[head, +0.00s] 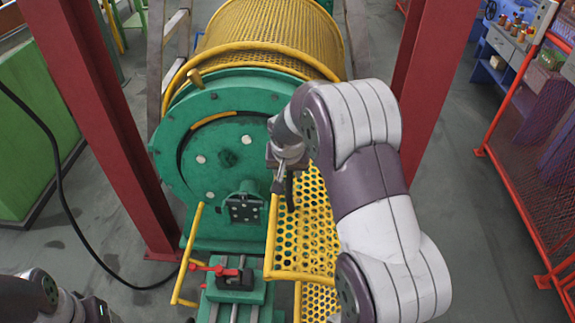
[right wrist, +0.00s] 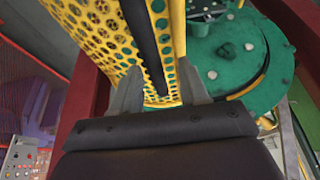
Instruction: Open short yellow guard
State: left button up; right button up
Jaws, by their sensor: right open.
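The short yellow guard (head: 318,228) is a perforated yellow panel with a tubular frame, standing at the front right of the green machine in the head view. Its mesh (right wrist: 88,28) fills the upper left of the right wrist view. My right gripper (head: 285,192) is at the upper left edge of the guard, beside its frame bar. In the right wrist view its two fingers (right wrist: 157,90) stand apart, with the guard's edge bar beyond and between them. I cannot tell whether they touch it. Only part of my left arm shows at the lower left; its fingers are out of frame.
The green disc housing (head: 205,165) and a yellow mesh drum cover (head: 265,35) stand behind. Red posts (head: 105,130) flank the machine. A red clamp (head: 225,272) sits on a green block at the front. A red mesh fence (head: 530,150) stands at the right, with open floor before it.

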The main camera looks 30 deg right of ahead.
jog(key=shift+d+f, duration=0.1)
jog(key=shift+s+r, duration=0.25)
jog(key=shift+s, duration=0.4)
jog(key=c, duration=0.3)
jog(key=shift+w, duration=0.15)
jog(key=c, duration=0.5)
grip_shut()
pick_arm(q)
jog(key=shift+s+a+r, duration=0.1)
jog(key=shift+s+r, duration=0.1)
jog(key=shift+s, duration=0.35)
